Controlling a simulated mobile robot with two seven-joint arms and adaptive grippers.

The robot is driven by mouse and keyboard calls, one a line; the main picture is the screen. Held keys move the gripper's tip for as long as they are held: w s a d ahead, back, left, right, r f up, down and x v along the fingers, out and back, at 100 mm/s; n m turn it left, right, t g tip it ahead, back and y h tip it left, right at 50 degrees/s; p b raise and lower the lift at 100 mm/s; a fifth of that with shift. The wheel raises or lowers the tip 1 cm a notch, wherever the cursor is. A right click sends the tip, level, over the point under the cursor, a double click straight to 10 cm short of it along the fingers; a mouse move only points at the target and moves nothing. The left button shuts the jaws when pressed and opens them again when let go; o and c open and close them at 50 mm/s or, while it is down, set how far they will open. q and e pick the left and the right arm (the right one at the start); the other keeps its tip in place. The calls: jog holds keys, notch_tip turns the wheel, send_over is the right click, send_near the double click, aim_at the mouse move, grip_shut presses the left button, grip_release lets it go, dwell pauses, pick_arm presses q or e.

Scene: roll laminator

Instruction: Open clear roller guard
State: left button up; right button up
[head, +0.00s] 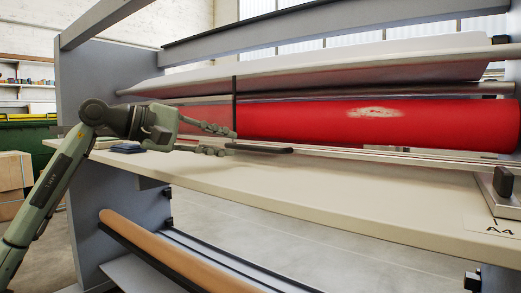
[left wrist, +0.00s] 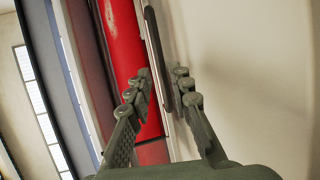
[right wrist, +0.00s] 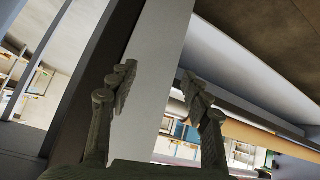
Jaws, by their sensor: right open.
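The clear roller guard is hard to make out in front of the red roller (head: 380,122). A dark bar-shaped handle (head: 265,149) lies along the pale rail below the roller, at its left part. My left gripper (head: 230,142) is open at the handle's left end, one finger above it and one about level with it. In the left wrist view the handle (left wrist: 157,45) runs between the spread fingers, nearer the right one; I cannot tell whether they touch. My right gripper (right wrist: 160,85) is open and shows only in the right wrist view, with no object clearly between its fingers.
A beige work table (head: 330,185) runs below the roller and is mostly bare. A dark blue pad (head: 127,148) lies at its left end. A metal plate with a black knob (head: 503,181) sits at the right. A brown roll (head: 165,250) is underneath. Grey side posts frame the machine.

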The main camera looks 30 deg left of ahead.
aim_at(248, 147)
pick_arm(q)
jog(key=p+x, duration=0.2)
jog(key=x, duration=0.4)
jog(key=shift+w+d, duration=0.15)
jog(key=shift+w, duration=0.05)
jog(key=shift+w+d+f, duration=0.2)
jog(key=shift+w, duration=0.15)
pick_arm(e)
jog(key=s+d+f+g+h, duration=0.1)
jog(key=s+d+f+g, duration=0.1)
jog(key=s+d, duration=0.1)
jog(key=s+d+f+m+g+h, duration=0.1)
jog(key=s+d+f+g, duration=0.1)
jog(key=s, duration=0.4)
jog(key=shift+d+f+g, duration=0.4)
jog(key=shift+d+g, duration=0.4)
jog(key=shift+d, duration=0.4)
pick_arm(q)
jog(key=shift+c, duration=0.2)
grip_shut()
